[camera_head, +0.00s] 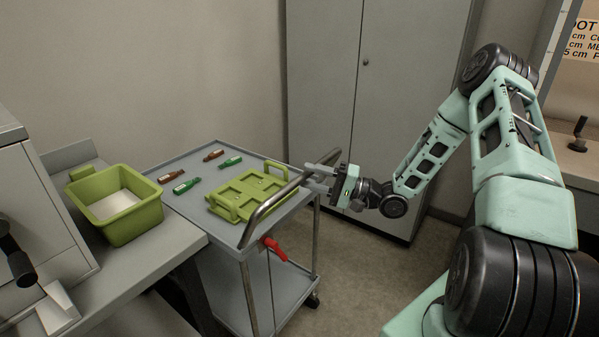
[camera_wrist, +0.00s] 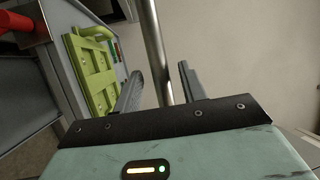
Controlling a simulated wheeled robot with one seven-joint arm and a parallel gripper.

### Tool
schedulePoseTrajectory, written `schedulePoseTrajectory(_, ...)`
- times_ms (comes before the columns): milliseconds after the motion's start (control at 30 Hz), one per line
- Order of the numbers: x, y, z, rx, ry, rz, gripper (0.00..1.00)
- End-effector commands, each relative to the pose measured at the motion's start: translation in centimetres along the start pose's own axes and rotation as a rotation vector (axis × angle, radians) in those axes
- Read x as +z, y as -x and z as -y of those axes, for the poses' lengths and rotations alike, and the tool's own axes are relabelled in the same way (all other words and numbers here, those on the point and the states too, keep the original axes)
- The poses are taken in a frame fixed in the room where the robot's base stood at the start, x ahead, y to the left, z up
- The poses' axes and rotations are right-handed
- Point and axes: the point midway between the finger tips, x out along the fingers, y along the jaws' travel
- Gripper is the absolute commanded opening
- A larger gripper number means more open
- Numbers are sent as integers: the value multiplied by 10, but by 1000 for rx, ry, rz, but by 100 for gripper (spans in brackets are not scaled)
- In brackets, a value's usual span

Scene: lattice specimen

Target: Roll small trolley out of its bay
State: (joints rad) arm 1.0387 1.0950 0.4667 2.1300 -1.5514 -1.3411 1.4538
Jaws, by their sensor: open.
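The small grey trolley (camera_head: 205,206) stands between the bench on the left and the tall cabinet. Its metal push handle (camera_head: 277,208) rises slanted along the near right end; it also shows as an upright bar in the wrist view (camera_wrist: 157,50). A red lever (camera_head: 273,248) sits below the handle; part of it shows at the wrist view's left edge (camera_wrist: 24,28). My gripper (camera_head: 322,171) is open at the far end of the handle. In the wrist view, the bar passes between or just beyond my two fingers (camera_wrist: 160,88); contact cannot be told.
A green tray with handles (camera_head: 243,190) and several small red-brown and green bottles (camera_head: 187,186) lie on the trolley top. A green bin (camera_head: 128,222) stands on the bench (camera_head: 160,252) close at left. A grey cabinet (camera_head: 400,90) stands behind. Floor (camera_head: 365,270) is clear right of the trolley.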

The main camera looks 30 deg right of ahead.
Motion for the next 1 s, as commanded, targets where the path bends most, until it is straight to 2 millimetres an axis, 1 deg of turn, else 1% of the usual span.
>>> schedulePoseTrajectory(33,1,-9,1,-1,-1,3,41)
schedulePoseTrajectory(100,0,-19,1,-1,-1,2,41)
schedulePoseTrajectory(233,0,-31,0,0,1,1,41)
schedulePoseTrajectory(400,0,-38,0,0,1,0,41)
schedulePoseTrajectory(633,0,-38,0,0,1,0,41)
schedulePoseTrajectory(667,0,-38,0,0,1,0,33)
schedulePoseTrajectory(700,0,-38,0,0,1,0,22)
schedulePoseTrajectory(767,0,-38,0,0,1,0,5)
schedulePoseTrajectory(800,0,-38,0,0,0,0,0)
schedulePoseTrajectory(1000,0,-38,0,0,0,0,0)
